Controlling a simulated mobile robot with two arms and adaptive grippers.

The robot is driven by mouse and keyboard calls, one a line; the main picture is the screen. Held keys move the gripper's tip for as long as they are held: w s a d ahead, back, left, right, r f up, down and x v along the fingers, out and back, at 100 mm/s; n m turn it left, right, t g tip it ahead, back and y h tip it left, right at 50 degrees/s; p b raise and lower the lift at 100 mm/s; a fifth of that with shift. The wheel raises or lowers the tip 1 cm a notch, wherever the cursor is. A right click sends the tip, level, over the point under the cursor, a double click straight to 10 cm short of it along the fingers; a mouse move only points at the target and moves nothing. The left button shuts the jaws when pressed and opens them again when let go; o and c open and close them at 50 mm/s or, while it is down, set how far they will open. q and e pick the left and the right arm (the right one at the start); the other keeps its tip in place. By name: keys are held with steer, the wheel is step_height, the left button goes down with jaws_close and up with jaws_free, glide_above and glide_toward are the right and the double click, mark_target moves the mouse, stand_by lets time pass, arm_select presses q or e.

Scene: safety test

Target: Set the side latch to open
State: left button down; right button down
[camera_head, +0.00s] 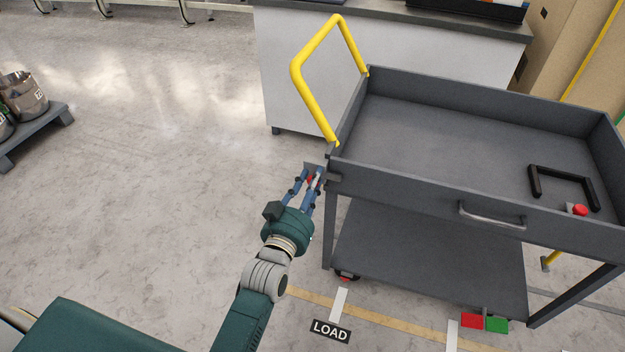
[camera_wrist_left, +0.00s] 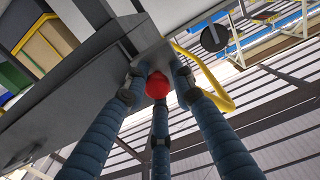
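A grey cart (camera_head: 430,195) with a yellow push handle (camera_head: 297,75) stands at the right. At its near left corner, a small grey plate carries a red knob (camera_head: 309,180), which looks like the side latch. The knob also shows in the left wrist view (camera_wrist_left: 157,84). My left gripper (camera_head: 311,176) is at this corner, its three blue fingers spread around the knob. Narrow gaps show between the knob and the two outer fingers; contact with the third is unclear. The latch's setting cannot be read. My right gripper is not in view.
The cart's top tray holds a black bracket-shaped piece (camera_head: 562,186) and a red button (camera_head: 580,210). A silver handle (camera_head: 491,216) is on its near side. Red (camera_head: 472,321) and green (camera_head: 497,325) plates and a LOAD sign (camera_head: 331,331) lie low in front.

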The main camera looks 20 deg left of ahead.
arm_select(q)
steer(key=shift+d+r, duration=0.15)
